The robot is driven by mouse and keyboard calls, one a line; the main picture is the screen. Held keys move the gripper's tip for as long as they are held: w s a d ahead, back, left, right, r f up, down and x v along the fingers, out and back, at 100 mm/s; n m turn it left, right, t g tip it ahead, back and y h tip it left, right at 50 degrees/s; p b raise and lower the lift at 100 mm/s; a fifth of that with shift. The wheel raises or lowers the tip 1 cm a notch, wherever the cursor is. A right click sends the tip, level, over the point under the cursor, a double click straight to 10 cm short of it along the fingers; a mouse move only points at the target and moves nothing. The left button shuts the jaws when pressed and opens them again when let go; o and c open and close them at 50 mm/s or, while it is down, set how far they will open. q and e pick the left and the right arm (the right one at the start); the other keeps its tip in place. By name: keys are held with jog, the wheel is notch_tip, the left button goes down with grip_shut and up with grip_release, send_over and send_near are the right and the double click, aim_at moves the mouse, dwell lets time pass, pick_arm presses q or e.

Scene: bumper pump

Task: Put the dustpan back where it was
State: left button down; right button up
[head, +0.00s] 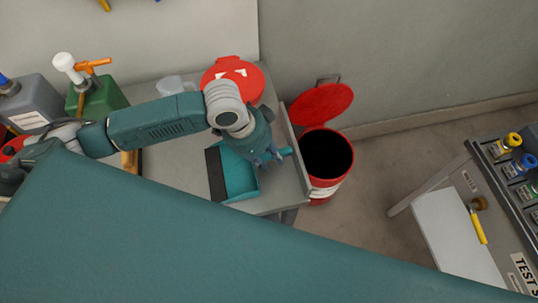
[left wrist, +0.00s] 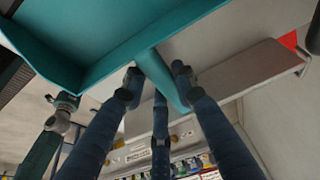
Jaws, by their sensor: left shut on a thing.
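The teal dustpan (head: 240,174) with a dark front lip is over the right end of the grey table, beside the table's raised right edge. I cannot tell whether it rests on the table or hangs just above it. My left gripper (head: 268,160) is at the handle side of the pan, partly covering it. In the left wrist view the pan (left wrist: 95,45) fills the upper left, and its handle (left wrist: 160,75) runs between the fingers of my left gripper (left wrist: 158,78), which is shut on it. My right gripper does not show.
The table (head: 180,168) also holds a red lid (head: 236,72), a clear container (head: 175,86) and a green pump can (head: 100,97). An open red bin (head: 326,155) stands right of the table. A bench (head: 500,180) with coloured fittings is at the far right. My large teal link hides the foreground.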

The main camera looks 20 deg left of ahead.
pick_arm(q)
jog(key=shift+f, duration=0.1)
jog(key=c, duration=1.4)
grip_release()
jog(key=shift+f, duration=0.1)
jog(key=v, duration=1.2)
jog(key=shift+b, duration=0.3)
